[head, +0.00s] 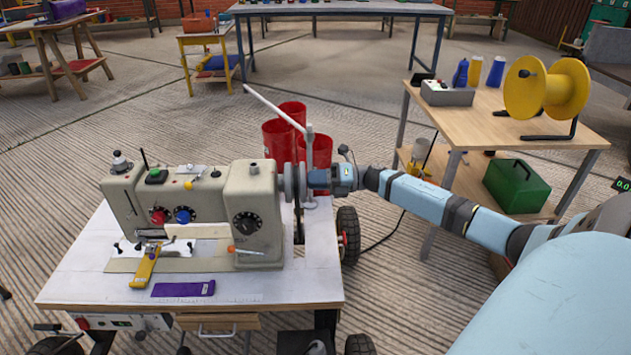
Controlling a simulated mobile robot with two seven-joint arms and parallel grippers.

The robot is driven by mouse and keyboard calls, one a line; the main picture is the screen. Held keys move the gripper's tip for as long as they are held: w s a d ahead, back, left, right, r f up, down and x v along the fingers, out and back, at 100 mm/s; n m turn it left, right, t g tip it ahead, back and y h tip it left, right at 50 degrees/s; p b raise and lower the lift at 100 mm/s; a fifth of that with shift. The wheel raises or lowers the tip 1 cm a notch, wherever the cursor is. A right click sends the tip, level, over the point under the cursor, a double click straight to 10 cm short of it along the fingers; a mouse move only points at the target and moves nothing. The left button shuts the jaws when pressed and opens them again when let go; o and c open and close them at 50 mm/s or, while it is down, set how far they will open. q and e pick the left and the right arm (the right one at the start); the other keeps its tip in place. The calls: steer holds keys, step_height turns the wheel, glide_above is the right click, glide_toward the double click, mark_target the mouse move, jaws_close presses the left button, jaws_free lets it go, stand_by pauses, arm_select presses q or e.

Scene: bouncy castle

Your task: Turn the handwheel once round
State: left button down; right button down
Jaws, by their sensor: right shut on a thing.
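A beige sewing machine (205,215) stands on a white-topped wheeled table (80,283). Its grey handwheel (289,181) is at the right end of the machine. My right arm reaches in from the right, and my right gripper (306,180) is at the handwheel, shut on it. The fingertips are small and partly hidden against the wheel, so the exact spot of the grip is hard to make out. My left gripper is not in view.
Red cylinders (277,140) and a white rod (270,106) stand just behind the handwheel. A yellow tool (145,267) and a purple strip (183,289) lie in front of the machine. A wooden table (520,128) with a yellow spool (546,88) stands at the right.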

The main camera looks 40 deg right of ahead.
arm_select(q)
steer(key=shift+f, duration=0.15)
arm_select(e)
steer(key=c, duration=1)
jaws_free()
arm_select(q)
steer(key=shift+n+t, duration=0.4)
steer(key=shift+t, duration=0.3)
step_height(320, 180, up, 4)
steer(key=p, duration=0.3)
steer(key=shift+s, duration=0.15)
arm_select(e)
steer(key=v, duration=1.4)
